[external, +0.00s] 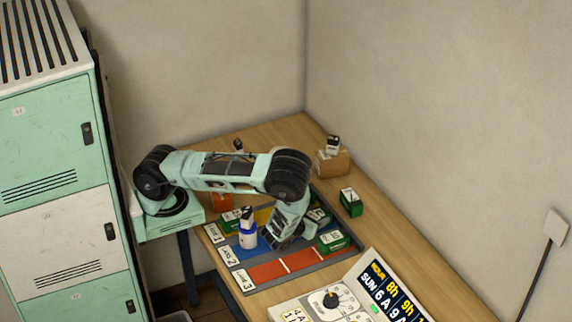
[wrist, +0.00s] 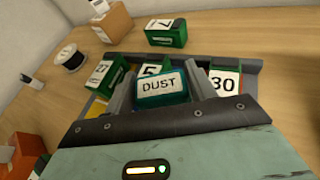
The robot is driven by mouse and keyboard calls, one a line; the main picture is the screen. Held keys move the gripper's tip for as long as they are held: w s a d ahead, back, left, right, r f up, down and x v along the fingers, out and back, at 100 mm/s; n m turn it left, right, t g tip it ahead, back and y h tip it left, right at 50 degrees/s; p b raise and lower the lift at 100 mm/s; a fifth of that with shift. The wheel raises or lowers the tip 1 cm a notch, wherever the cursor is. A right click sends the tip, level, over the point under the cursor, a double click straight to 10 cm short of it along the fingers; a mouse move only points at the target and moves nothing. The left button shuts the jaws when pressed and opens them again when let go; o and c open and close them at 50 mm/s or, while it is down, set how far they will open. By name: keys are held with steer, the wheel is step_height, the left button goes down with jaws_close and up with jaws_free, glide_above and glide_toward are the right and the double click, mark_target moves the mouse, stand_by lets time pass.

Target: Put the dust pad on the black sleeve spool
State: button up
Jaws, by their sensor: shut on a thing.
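In the external view my gripper (external: 272,243) points down over the sorting tray, and I cannot make out the pad there. The black sleeve spool (wrist: 69,61), with a pale flange and a dark winding, stands on the table at the upper left of the wrist view, apart from my gripper. In the external view a small dark thing behind my arm may be the spool, but I cannot tell.
The tray (external: 232,268) has coloured lanes and several green numbered batteries. A white-and-blue bottle (external: 247,232) stands beside my gripper. A green battery (external: 350,203) and a cardboard box (external: 332,162) stand behind. A control panel (external: 335,303) is at the front. Bare wood lies around the spool.

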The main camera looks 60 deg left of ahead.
steer(key=w+a+n+g+y+b, duration=0.25)
steer(key=w+a, duration=0.45)
steer(key=a, duration=0.5)
steer(key=w+a+r+n+g+y+b, duration=0.1)
steer(key=a+r+n+g+y, duration=0.15)
steer(key=a, duration=1.15)
steer(key=w+a+r+n+g+y+b, duration=0.15)
steer(key=a+r+n, duration=0.25)
steer(key=a, duration=1)
steer(key=f+p, duration=0.1)
steer(key=f, duration=0.1)
steer(key=f+p, duration=0.1)
steer(key=f, duration=0.2)
steer(key=f+p, duration=0.1)
steer(key=f, duration=0.2)
steer(key=shift+s+a+f+p, duration=0.1)
steer(key=shift+s+f+p, duration=0.15)
steer(key=shift+s+p, duration=0.1)
steer(key=shift+f, duration=0.25)
steer(key=shift+f, duration=0.2)
steer(key=o, duration=1)
steer(key=shift+r, duration=0.15)
